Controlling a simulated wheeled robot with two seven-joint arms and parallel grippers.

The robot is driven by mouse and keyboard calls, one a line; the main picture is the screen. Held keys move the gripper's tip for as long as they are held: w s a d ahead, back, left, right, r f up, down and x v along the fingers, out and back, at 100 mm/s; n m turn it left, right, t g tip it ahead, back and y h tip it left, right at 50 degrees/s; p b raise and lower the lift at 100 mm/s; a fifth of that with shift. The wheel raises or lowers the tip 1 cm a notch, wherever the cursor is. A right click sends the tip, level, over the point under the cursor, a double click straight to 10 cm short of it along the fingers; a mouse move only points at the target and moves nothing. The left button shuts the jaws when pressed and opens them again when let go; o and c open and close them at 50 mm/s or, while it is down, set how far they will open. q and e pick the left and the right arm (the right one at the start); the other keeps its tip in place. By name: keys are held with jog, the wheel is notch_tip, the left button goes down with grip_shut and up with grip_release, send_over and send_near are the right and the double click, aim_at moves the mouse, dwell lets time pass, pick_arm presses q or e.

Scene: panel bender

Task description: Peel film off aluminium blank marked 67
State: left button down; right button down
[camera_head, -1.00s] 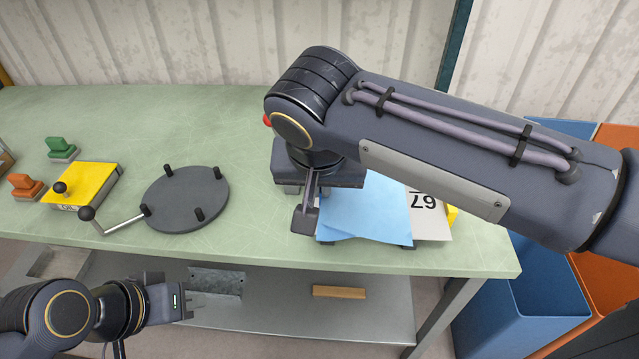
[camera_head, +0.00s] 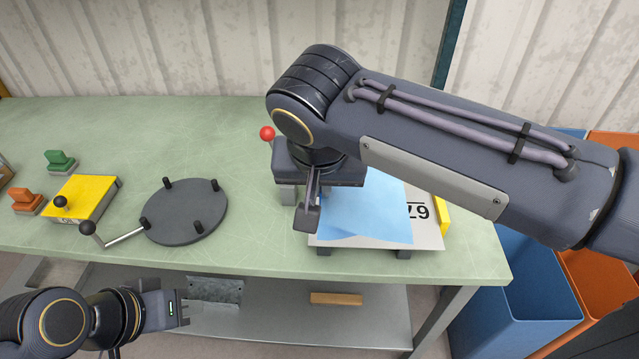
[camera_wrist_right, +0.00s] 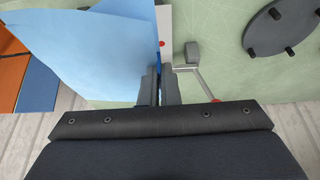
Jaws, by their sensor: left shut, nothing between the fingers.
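The aluminium blank (camera_head: 428,228), marked 67, lies at the table's front right, raised on dark supports. A light blue film (camera_head: 372,208) covers much of it; its left part looks lifted and folded. The film fills the upper left of the right wrist view (camera_wrist_right: 85,45), close to the camera. My right gripper (camera_wrist_right: 161,88) has its fingers close together at the film's edge and seems shut on it. My left gripper (camera_head: 185,313) is shut and empty, low in front of the table.
A grey clamp arm with a block (camera_head: 306,217) and red knob (camera_head: 267,133) stands at the blank's left. A dark disc with pegs (camera_head: 186,212), yellow block (camera_head: 82,198) and stamps (camera_head: 60,161) lie left. Blue (camera_head: 535,285) and orange (camera_head: 600,290) bins stand right of the table.

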jog(key=shift+w+r, duration=0.1)
jog(key=shift+r, duration=0.35)
notch_tip(320, 180, up, 8)
jog(key=p, duration=0.7)
jog(key=shift+f, duration=0.1)
jog(key=shift+d, duration=0.1)
